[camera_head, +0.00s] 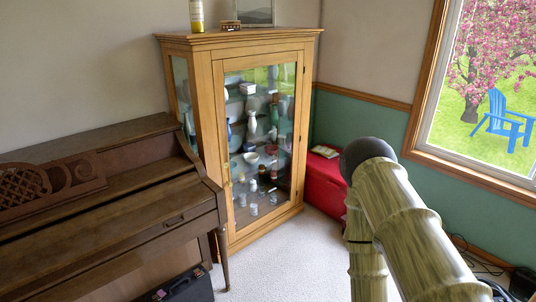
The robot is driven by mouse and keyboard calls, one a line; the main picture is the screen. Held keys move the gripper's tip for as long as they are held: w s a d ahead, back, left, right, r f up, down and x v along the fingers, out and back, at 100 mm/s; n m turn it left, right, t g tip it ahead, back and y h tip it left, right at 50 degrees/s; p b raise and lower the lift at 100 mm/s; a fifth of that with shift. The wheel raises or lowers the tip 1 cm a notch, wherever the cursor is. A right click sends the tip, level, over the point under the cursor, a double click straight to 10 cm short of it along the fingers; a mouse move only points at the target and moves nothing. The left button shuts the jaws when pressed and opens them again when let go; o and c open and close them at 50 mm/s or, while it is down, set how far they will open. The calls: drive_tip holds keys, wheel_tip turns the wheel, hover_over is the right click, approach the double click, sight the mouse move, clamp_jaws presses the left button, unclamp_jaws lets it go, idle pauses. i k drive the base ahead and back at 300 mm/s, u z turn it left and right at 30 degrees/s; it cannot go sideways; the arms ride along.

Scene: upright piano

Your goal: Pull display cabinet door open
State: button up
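The display cabinet (206,110) is light wood and stands upright in the corner, with glass in its side and front. Its front door (262,140) is a tall wooden frame around a glass pane, and it looks shut, flush with the cabinet front. A small fitting, perhaps a handle, shows faintly on the door's left stile, too small to make out. Vases, bowls and cups stand on shelves behind the glass. My gripper is not in view, so its place relative to the door cannot be told.
A dark upright piano (120,215) stands close on the cabinet's left. A black case (182,287) lies below it. A red chest (325,180) is right of the cabinet. Pale carpet (290,260) in front is clear. A bottle (197,16) stands on the cabinet top.

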sight(219, 66)
drive_tip(key=z, duration=1.25)
drive_tip(key=i, duration=2.6)
drive_tip(key=u, duration=3.05)
